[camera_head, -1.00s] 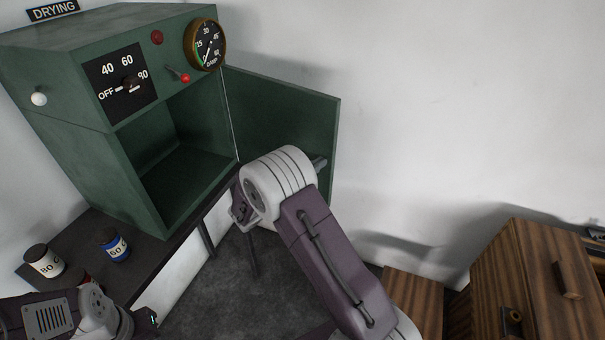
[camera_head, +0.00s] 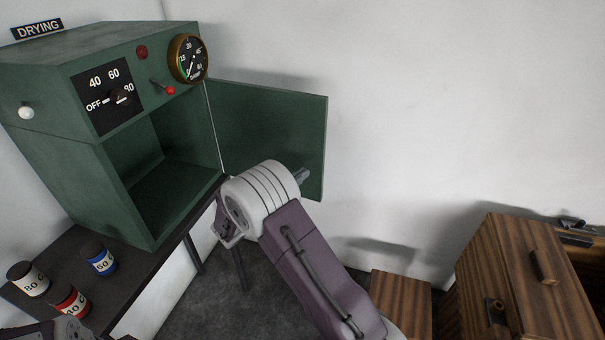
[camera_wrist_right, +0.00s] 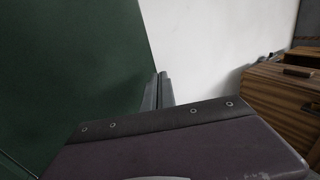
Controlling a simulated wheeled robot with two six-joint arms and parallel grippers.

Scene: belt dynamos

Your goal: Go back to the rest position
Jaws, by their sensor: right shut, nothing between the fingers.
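My right gripper (camera_head: 303,176) is in front of the open green door (camera_head: 268,130) of the drying cabinet (camera_head: 165,125), near the door's lower right part. Its fingers are together and hold nothing. They also show closed in the right wrist view (camera_wrist_right: 158,92), with the green door panel to their left and white wall to their right. I cannot tell whether they touch the door. Part of my left arm (camera_head: 55,330) shows at the bottom left edge; its gripper is out of the picture.
On the dark bench (camera_head: 150,270) stand a white jar (camera_head: 30,280), a red jar (camera_head: 70,300) and a blue jar (camera_head: 100,258). The cabinet has a dial (camera_head: 118,97) and a gauge (camera_head: 188,59). Wooden furniture (camera_head: 520,275) stands at the lower right, before bare wall.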

